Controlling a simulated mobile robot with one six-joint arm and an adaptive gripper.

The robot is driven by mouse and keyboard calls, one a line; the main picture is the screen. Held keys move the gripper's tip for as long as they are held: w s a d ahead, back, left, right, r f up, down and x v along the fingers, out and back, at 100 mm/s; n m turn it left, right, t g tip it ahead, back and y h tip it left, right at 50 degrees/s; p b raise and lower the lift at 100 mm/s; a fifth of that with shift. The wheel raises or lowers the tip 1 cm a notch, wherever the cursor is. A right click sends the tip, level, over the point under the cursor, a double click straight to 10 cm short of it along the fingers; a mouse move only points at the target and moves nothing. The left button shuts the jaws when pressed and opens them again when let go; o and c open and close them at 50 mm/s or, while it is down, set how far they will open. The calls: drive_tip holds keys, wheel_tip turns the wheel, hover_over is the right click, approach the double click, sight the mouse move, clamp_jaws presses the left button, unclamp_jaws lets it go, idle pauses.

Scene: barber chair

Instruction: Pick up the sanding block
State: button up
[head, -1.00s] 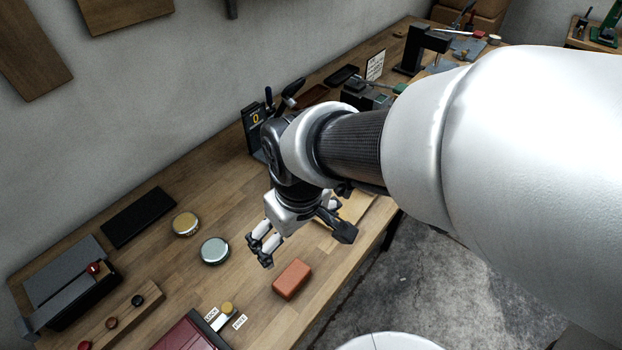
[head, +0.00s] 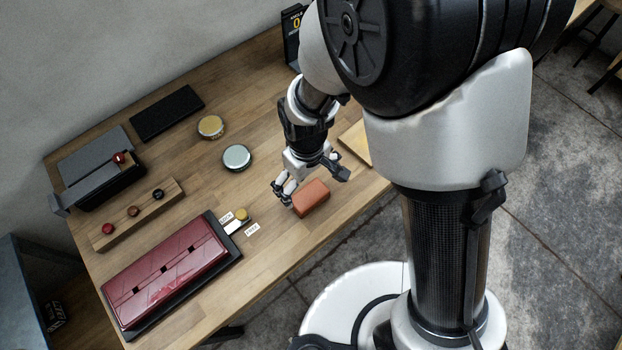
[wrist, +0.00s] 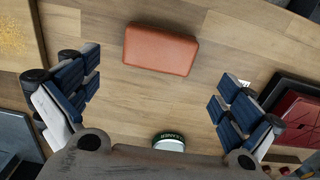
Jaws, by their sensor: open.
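The sanding block is an orange-brown rounded brick (head: 311,198) lying flat on the wooden table near its front edge. In the head view my gripper (head: 312,186) is right over it, with a finger to either side. In the wrist view the block (wrist: 160,48) lies at the top middle, beyond the line of my fingertips (wrist: 153,88). My gripper is open and empty, its blue-padded fingers wide apart. I cannot tell its exact height above the block.
A round grey-green tin (head: 237,157) and a yellow tin (head: 210,127) stand left of the block. A dark red case (head: 168,268) lies at the front left. A wooden board (head: 356,143) is to the right. Bare table surrounds the block.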

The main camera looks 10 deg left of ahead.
sight(309, 194)
drive_tip(key=f+b, duration=0.1)
drive_tip(key=f, duration=0.2)
drive_tip(key=f+b, duration=0.1)
drive_tip(key=f, duration=0.3)
drive_tip(key=shift+d+f+b, duration=0.2)
drive_tip(key=shift+f+b, duration=0.05)
drive_tip(key=shift+b, duration=0.05)
drive_tip(key=shift+r, duration=0.1)
drive_tip(key=c, duration=1)
drive_tip(key=shift+c, duration=0.2)
wheel_tip(309, 194, up, 20)
drive_tip(key=p, duration=0.6)
